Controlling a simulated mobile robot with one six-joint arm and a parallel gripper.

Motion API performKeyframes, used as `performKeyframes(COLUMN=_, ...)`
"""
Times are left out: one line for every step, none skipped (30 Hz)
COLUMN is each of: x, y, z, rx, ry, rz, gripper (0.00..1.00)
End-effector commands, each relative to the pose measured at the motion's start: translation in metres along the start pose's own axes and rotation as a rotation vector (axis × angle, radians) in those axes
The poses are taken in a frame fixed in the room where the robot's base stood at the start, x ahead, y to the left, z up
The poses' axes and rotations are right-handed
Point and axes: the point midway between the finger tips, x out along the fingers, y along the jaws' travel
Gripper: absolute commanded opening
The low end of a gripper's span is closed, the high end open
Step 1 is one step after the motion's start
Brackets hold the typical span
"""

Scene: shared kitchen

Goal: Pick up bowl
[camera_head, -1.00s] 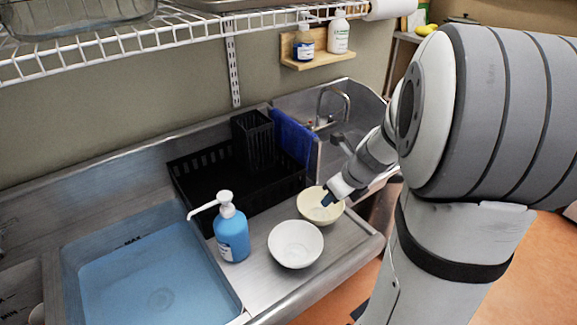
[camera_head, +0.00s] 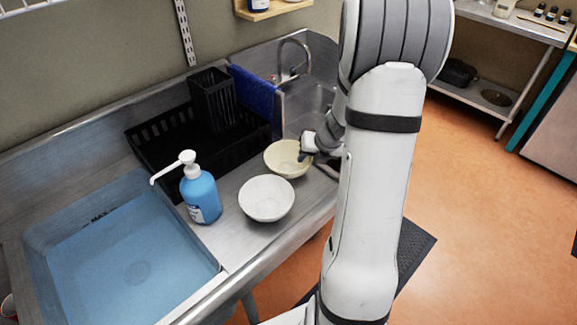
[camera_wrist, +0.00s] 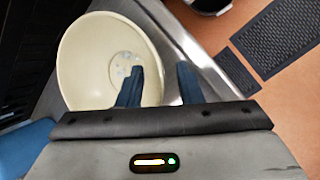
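A cream bowl (camera_head: 281,160) stands on the steel counter right of the black rack; in the wrist view the bowl (camera_wrist: 85,60) fills the left, with small coloured marks on its inner bottom. A white bowl (camera_head: 266,199) stands just in front of it. My gripper (camera_head: 303,153) is at the cream bowl's right edge. In the wrist view my gripper (camera_wrist: 160,80) is open, with one dark blue finger over the bowl's inside and the other outside its right rim. The rim lies between them with a gap. Whether the fingers touch the bowl is unclear.
A blue soap pump bottle (camera_head: 201,192) stands left of the white bowl. A black rack (camera_head: 160,149) and blue cloth (camera_head: 254,93) are behind. A water-filled basin (camera_head: 190,290) is at left, a faucet (camera_head: 293,58) behind. The counter's front edge is close by.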

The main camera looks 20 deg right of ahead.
Motion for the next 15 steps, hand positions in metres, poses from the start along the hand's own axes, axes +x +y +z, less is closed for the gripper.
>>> performKeyframes(x=0.0020, y=0.0000, z=0.0001, rx=0.000, ry=-0.001, rz=0.000, gripper=0.32)
performKeyframes(x=0.0022, y=0.0000, z=0.0003, rx=0.001, ry=-0.001, rz=0.000, gripper=0.32)
performKeyframes(x=0.0020, y=0.0000, z=0.0004, rx=0.001, ry=-0.001, rz=0.000, gripper=0.32)
performKeyframes(x=0.0018, y=0.0000, z=0.0005, rx=0.001, ry=-0.002, rz=0.000, gripper=0.32)
performKeyframes(x=0.0016, y=0.0000, z=0.0005, rx=0.001, ry=-0.002, rz=0.000, gripper=0.32)
performKeyframes(x=0.0016, y=-0.0001, z=0.0005, rx=0.001, ry=-0.002, rz=0.000, gripper=0.32)
performKeyframes(x=0.0015, y=-0.0001, z=0.0005, rx=0.001, ry=-0.001, rz=0.000, gripper=0.32)
performKeyframes(x=0.0015, y=-0.0002, z=0.0005, rx=0.001, ry=-0.001, rz=-0.001, gripper=0.30)
performKeyframes(x=0.0015, y=-0.0002, z=0.0005, rx=0.001, ry=-0.001, rz=-0.001, gripper=0.27)
performKeyframes(x=0.0014, y=-0.0002, z=0.0005, rx=0.001, ry=-0.001, rz=-0.001, gripper=0.24)
performKeyframes(x=0.0014, y=-0.0003, z=0.0004, rx=0.001, ry=-0.001, rz=-0.001, gripper=0.22)
performKeyframes(x=0.0014, y=-0.0003, z=0.0004, rx=0.001, ry=-0.001, rz=-0.001, gripper=0.19)
performKeyframes(x=0.0013, y=-0.0004, z=0.0004, rx=0.001, ry=-0.001, rz=-0.001, gripper=0.16)
performKeyframes(x=0.0013, y=-0.0004, z=0.0004, rx=0.001, ry=-0.001, rz=-0.001, gripper=0.14)
performKeyframes(x=0.0013, y=-0.0004, z=0.0004, rx=0.001, ry=-0.001, rz=-0.001, gripper=0.10)
